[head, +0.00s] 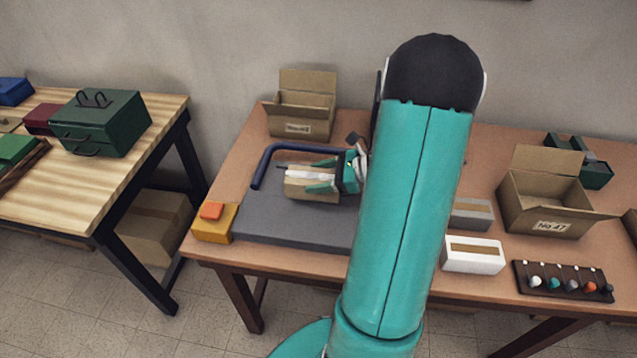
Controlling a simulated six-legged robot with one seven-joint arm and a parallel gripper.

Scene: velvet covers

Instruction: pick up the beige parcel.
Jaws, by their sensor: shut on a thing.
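A dark blue bent bar (262,165) stands just left of and behind the parcel. Open cardboard boxes stand behind (301,126) and at right (541,203). A yellow block (215,224) is at the left edge. White (473,257) and grey (472,215) boxes lie right of my arm.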

